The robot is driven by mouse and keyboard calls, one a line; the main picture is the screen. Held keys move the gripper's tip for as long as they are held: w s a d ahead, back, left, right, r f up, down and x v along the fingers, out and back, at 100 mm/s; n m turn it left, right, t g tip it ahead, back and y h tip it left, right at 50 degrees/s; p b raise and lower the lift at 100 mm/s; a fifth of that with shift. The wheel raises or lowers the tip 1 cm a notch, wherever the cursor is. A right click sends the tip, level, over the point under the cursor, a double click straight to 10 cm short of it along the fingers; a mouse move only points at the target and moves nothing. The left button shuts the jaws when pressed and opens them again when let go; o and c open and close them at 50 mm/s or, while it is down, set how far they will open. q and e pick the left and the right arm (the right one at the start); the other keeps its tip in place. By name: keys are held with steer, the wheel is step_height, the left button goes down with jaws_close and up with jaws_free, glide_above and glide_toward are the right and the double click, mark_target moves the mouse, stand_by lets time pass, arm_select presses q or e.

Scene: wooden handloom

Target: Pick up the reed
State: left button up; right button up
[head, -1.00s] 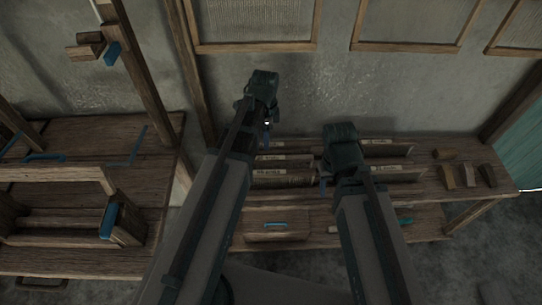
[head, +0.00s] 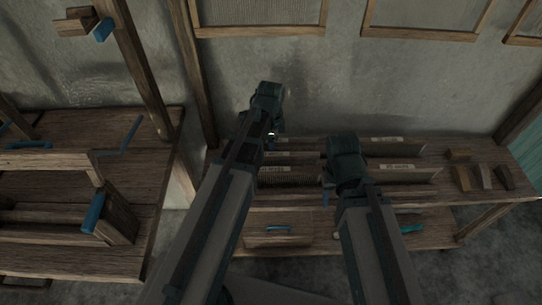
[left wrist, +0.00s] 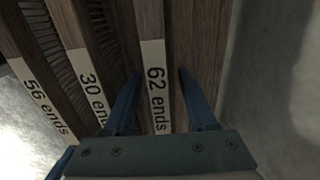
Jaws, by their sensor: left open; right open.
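Several wooden reeds lie side by side on the low bench. In the left wrist view their white labels read "56 ends" on one reed (left wrist: 30,75), "30 ends" on another (left wrist: 88,60) and "62 ends" on the third (left wrist: 153,50). My left gripper (left wrist: 160,75) is open, its two blue fingers on either side of the "62 ends" reed with nothing visibly clamped. In the head view the left arm hides part of the reeds. My right gripper (head: 326,197) is open over the bench's front part; its fingers are mostly hidden by its own body.
The bench (head: 485,198) also holds several small wooden blocks (head: 482,176) at its right end. A drawer with a blue handle (head: 278,229) is below. The wooden loom (head: 150,190) stands at left. Framed panels (head: 420,34) hang on the wall behind.

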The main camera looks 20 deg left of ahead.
arm_select(q)
jaws_close()
stand_by(0.3)
stand_by(0.4)
step_height(320, 180, up, 10)
steer(key=p, duration=1)
